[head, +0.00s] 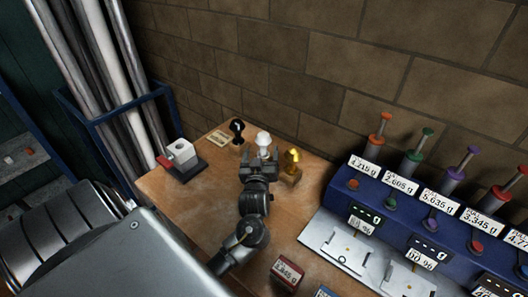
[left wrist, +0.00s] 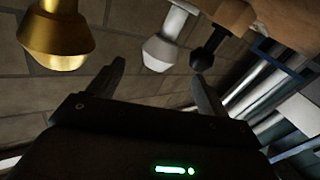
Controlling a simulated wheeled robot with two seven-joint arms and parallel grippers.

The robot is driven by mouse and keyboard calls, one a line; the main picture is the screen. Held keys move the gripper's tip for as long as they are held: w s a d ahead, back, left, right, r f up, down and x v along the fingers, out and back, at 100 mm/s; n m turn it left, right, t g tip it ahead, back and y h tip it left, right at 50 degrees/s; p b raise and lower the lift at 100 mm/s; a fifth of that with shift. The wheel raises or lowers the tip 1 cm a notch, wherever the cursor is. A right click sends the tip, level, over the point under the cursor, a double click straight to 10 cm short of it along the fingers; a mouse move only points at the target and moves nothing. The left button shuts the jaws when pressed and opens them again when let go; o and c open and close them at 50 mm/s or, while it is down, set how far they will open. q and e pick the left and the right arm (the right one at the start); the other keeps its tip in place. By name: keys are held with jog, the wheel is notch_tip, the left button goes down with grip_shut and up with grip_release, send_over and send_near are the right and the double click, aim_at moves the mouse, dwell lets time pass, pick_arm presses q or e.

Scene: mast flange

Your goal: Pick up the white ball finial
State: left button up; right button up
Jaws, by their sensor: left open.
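The white ball finial (head: 263,139) stands near the back edge of the wooden bench, between a black finial (head: 237,126) and a gold finial (head: 292,156). My left gripper (head: 260,156) is open just in front of it, with its lower part hidden behind the fingers. In the left wrist view the white ball finial (left wrist: 163,45) appears inverted and lines up with the gap between the open fingers (left wrist: 161,78). It looks slightly beyond the fingertips; I see no contact. The gold finial (left wrist: 57,38) and black finial (left wrist: 204,52) lie outside the fingers. My right gripper is not in view.
A brick wall (head: 275,45) rises close behind the finials. A white block on a dark base (head: 181,155) sits left on the bench (head: 185,205). A blue console (head: 345,200) with coloured knobs stands right. A blue rack (head: 115,115) holds metal tubes at left.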

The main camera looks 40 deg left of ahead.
aim_at(262, 145)
pick_arm(q)
jog(key=x, duration=0.2)
jog(key=shift+w+a+f, duration=0.15)
jog(key=shift+w, duration=0.2)
jog(key=shift+w+a, duration=0.1)
jog(key=shift+w, duration=0.05)
jog(key=shift+a, duration=0.1)
jog(key=p+x, duration=0.2)
jog(key=x, duration=0.2)
jog(key=shift+w+a, duration=0.15)
jog(key=shift+w, duration=0.1)
jog(key=shift+w+a+f, duration=0.1)
jog(key=shift+w, duration=0.05)
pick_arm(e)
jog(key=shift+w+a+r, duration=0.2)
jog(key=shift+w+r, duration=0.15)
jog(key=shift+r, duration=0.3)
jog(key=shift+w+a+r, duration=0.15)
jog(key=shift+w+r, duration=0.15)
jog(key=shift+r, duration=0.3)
pick_arm(q)
jog(key=shift+c, duration=0.5)
jog(key=c, duration=1.3)
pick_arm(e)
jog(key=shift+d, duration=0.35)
